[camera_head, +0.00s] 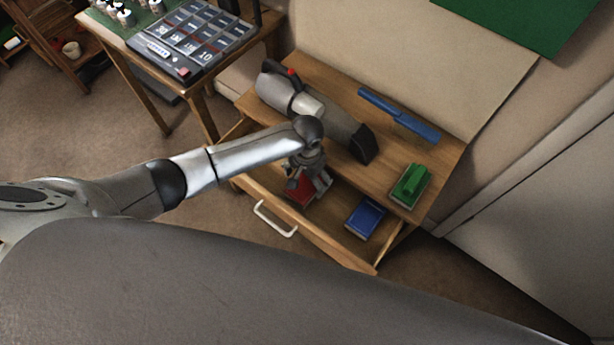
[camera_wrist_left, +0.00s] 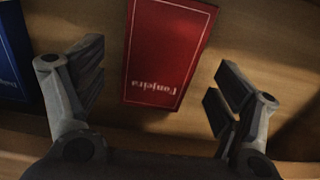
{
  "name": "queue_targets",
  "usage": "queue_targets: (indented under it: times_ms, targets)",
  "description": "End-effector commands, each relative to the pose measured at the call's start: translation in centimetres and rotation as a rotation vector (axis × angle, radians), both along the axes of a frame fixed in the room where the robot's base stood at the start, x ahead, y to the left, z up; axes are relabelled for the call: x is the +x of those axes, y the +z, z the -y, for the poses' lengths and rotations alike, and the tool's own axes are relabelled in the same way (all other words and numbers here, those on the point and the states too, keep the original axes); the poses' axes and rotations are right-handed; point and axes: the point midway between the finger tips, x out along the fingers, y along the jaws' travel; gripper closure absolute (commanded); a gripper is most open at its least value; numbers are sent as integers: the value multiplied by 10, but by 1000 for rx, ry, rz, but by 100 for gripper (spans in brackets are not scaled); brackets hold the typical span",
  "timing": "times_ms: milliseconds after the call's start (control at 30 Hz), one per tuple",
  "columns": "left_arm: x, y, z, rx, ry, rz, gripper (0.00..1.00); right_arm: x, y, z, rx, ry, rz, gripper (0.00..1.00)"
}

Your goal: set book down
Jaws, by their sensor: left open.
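A red book (camera_head: 301,191) lies in the open drawer (camera_head: 330,238) of the wooden cabinet. In the left wrist view the red book (camera_wrist_left: 165,52) has white lettering and sits between and beyond the fingers, with a gap on each side. My left gripper (camera_head: 312,184) is over the drawer at the red book and hides part of it. Its fingers (camera_wrist_left: 160,92) are spread open and hold nothing. A blue book (camera_head: 366,216) lies to the right in the same drawer, and its edge shows in the left wrist view (camera_wrist_left: 12,60). My right gripper is not in view.
On the cabinet top (camera_head: 400,180) are a cordless vacuum-like tool (camera_head: 335,125), a blue bar-shaped object (camera_head: 399,114) and a green object (camera_head: 410,186). A white handle (camera_head: 274,219) is on the drawer front. A table with a calendar-like board (camera_head: 195,40) stands upper left.

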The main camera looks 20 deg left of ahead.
Motion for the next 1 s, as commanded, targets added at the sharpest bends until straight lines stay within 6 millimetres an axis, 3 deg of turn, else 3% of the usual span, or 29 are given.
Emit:
queue_targets:
  times_ms: [267,700,1000]
  targets:
    - [1,12,-1,1,0,3,13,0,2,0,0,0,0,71]
    - [1,103,0,-2,-1,3,13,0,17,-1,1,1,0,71]
    - [0,131,0,0,1,0,13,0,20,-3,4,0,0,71]
